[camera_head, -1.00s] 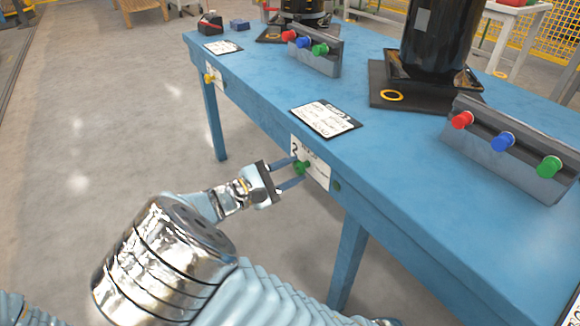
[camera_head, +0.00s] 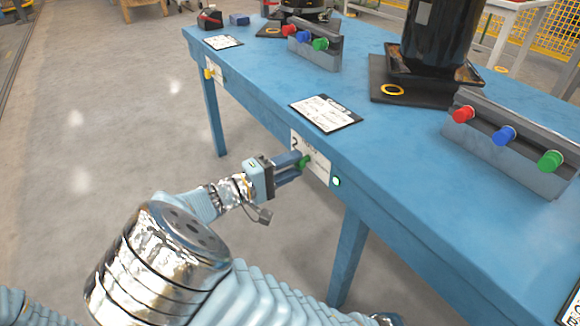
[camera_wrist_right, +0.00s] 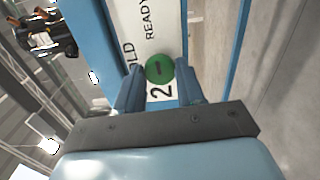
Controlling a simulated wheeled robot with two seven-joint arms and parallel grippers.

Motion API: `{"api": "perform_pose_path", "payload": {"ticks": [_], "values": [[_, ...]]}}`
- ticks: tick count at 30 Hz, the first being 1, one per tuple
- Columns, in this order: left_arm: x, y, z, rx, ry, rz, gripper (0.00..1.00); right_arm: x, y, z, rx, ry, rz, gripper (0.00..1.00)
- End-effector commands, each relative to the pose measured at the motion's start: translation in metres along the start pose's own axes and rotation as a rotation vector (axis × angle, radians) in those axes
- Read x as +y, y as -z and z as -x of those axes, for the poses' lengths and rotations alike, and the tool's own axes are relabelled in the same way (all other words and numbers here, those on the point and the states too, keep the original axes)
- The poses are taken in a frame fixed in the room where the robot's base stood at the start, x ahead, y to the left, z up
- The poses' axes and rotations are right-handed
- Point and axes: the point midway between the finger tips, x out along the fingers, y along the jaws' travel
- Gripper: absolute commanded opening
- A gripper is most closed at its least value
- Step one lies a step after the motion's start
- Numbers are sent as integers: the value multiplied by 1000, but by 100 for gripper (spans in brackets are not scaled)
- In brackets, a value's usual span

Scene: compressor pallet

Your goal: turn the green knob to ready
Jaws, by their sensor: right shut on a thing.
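The green knob (camera_head: 305,161) sits on a white label plate (camera_head: 318,171) on the blue table's front side. My right gripper (camera_head: 299,167) is shut on the knob, one finger on each side. In the right wrist view the round knob (camera_wrist_right: 159,68) shows between the fingertips (camera_wrist_right: 160,82), with a dark mark running across its face. The plate there carries "READY", a partly hidden word ending in "LD", and a "2". A small round lamp (camera_head: 337,182) right of the plate glows green. My left gripper is not in view.
On the blue table (camera_head: 400,165) stand two grey boxes (camera_head: 510,150) (camera_head: 315,52) with red, blue and green buttons, a black cylinder (camera_head: 437,40) and a written card (camera_head: 325,113). A yellow knob (camera_head: 208,73) is farther left on the table side. The floor left is clear.

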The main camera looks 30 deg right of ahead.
Motion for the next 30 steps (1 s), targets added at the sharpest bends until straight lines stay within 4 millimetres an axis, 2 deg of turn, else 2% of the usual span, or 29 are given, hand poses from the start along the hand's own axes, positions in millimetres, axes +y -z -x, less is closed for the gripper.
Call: {"api": "perform_pose_path", "payload": {"ticks": [20, 21, 25, 30], "values": [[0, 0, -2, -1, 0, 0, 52, -2, -1, 1, 0, 4, -58, 8], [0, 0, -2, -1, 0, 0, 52, -2, 0, 1, 0, 4, -58, 43], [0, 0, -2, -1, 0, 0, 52, -1, 0, 1, 0, 3, -57, 62], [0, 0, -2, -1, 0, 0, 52, -1, 0, 0, 0, 2, -57, 64]]}}
